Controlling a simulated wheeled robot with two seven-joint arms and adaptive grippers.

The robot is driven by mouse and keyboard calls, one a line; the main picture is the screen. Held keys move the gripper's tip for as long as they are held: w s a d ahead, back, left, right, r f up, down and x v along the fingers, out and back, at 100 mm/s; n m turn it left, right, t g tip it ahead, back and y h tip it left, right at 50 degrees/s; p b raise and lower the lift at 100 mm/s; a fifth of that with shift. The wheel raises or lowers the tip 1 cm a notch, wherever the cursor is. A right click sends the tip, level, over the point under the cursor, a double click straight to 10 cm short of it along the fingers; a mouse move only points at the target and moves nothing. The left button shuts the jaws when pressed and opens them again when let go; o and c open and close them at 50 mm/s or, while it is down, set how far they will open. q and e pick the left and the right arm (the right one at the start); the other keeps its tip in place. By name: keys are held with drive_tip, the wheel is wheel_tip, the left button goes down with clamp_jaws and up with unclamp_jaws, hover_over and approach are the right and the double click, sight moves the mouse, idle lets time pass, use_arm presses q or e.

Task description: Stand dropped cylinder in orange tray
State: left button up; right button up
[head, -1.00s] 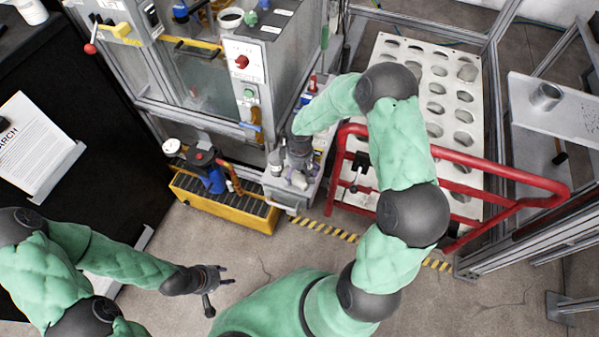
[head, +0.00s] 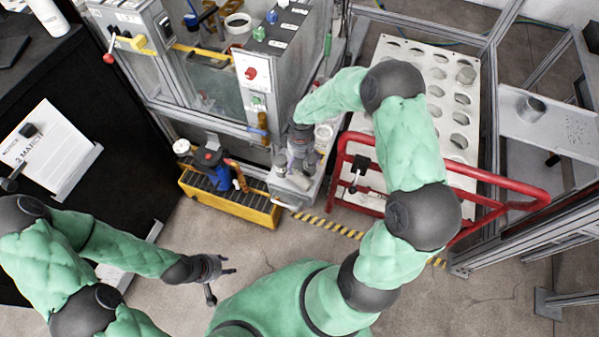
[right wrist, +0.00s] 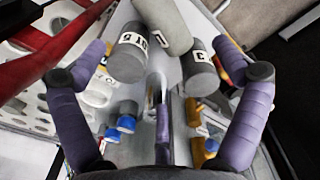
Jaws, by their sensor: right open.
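My right gripper (head: 299,150) is low over a grey ledge beside the machine; its open fingers (right wrist: 160,48) spread at both sides of the right wrist view. Grey cylinders show between and beyond them: one marked D (right wrist: 164,22) lies tilted at the top, a labelled one (right wrist: 128,56) is left of it, and one marked C (right wrist: 199,68) is at right. No cylinder is visibly gripped. In the head view a pale grey cylinder (head: 293,181) lies below the gripper. The orange-yellow slatted tray (head: 245,212) stands left of it. My left gripper (head: 222,280) is open and empty over the floor.
A blue-and-black item (head: 213,165) stands on the slatted tray. A red rail (head: 480,172) and a white panel with holes (head: 455,110) are to the right. The machine's control box (head: 252,80) rises behind. Floor in front is clear.

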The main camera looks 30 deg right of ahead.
sight(302, 174)
drive_tip(key=shift+f, duration=0.15)
wheel_tip(302, 174, down, 6)
drive_tip(key=shift+r+b, duration=0.1)
drive_tip(key=shift+b, duration=0.85)
wheel_tip(302, 174, down, 5)
drive_tip(key=shift+d+f+b, duration=0.1)
drive_tip(key=shift+b, duration=0.9)
drive_tip(key=shift+s, duration=0.1)
drive_tip(key=c, duration=1.7)
drive_tip(key=shift+c, duration=0.2)
